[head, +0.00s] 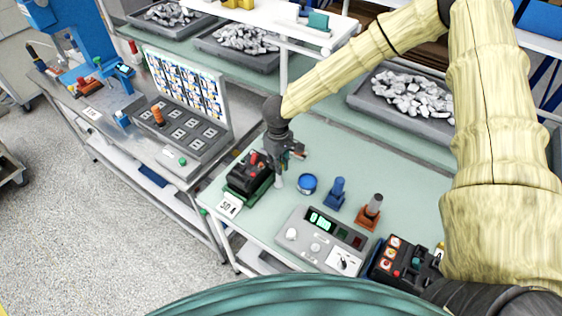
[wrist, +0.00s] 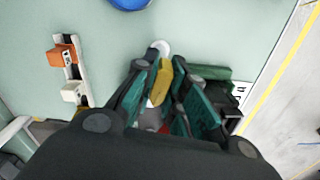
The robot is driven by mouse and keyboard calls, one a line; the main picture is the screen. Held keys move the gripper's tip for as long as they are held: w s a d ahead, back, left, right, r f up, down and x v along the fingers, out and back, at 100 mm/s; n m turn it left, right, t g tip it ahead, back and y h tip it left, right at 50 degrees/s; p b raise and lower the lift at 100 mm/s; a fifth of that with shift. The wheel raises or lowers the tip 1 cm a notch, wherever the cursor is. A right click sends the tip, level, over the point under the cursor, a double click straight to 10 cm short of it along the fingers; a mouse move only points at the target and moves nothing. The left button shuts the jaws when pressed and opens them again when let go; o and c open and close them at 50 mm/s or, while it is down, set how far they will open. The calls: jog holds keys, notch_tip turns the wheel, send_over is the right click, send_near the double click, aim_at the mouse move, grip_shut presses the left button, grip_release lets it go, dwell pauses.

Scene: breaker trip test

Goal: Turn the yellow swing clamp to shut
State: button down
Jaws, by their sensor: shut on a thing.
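The yellow swing clamp (wrist: 161,82) shows in the wrist view as a short yellow piece between the teal finger pads of my gripper (wrist: 160,90). My gripper is shut on it, and the fingers hide much of it. In the head view my gripper (head: 280,172) points down over the bench, just right of a black device with red parts (head: 249,172) on a green base. I cannot make out the clamp in the head view. How far the clamp is turned is unclear.
A blue round dish (head: 308,184), a blue clamp-like part (head: 336,192) and an orange-based post (head: 370,210) stand to the right. A grey meter box (head: 318,238) is in front. A white label card (head: 229,205) lies near the bench's left edge.

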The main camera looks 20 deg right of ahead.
jog(key=shift+s+f, duration=0.1)
jog(key=shift+n, duration=0.7)
jog(key=c, duration=1.4)
grip_release()
jog(key=shift+d, duration=0.1)
notch_tip(320, 180, up, 12)
jog(key=shift+r, duration=0.1)
